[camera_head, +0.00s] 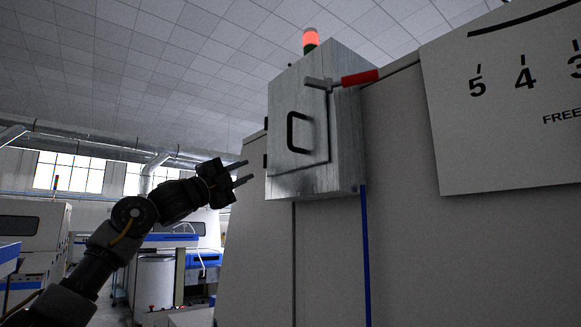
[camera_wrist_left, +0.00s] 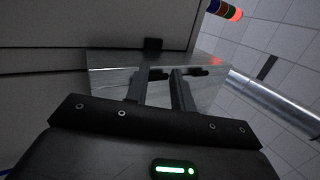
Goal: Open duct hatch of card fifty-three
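The duct hatch is a grey metal box (camera_head: 347,150) high on a pale machine wall. Its front door (camera_head: 312,118) looks shut and carries a black D-shaped handle (camera_head: 299,132). A metal lever with a red grip (camera_head: 360,78) lies across the door's upper right corner, pointing right. My left gripper (camera_head: 241,172) is left of the box, its two fingers apart and empty, pointing toward the box. The left wrist view shows the fingers (camera_wrist_left: 163,90) parted, with shiny metal of the box (camera_wrist_left: 212,75) beyond them. Whether they touch it is unclear. My right gripper is out of view.
A lit red beacon (camera_head: 311,38) stands on top of the box. A blue strip (camera_head: 366,255) runs down the wall below it. A white scale plate (camera_head: 510,110) is on the right. Other machines (camera_head: 38,235) stand at the far left.

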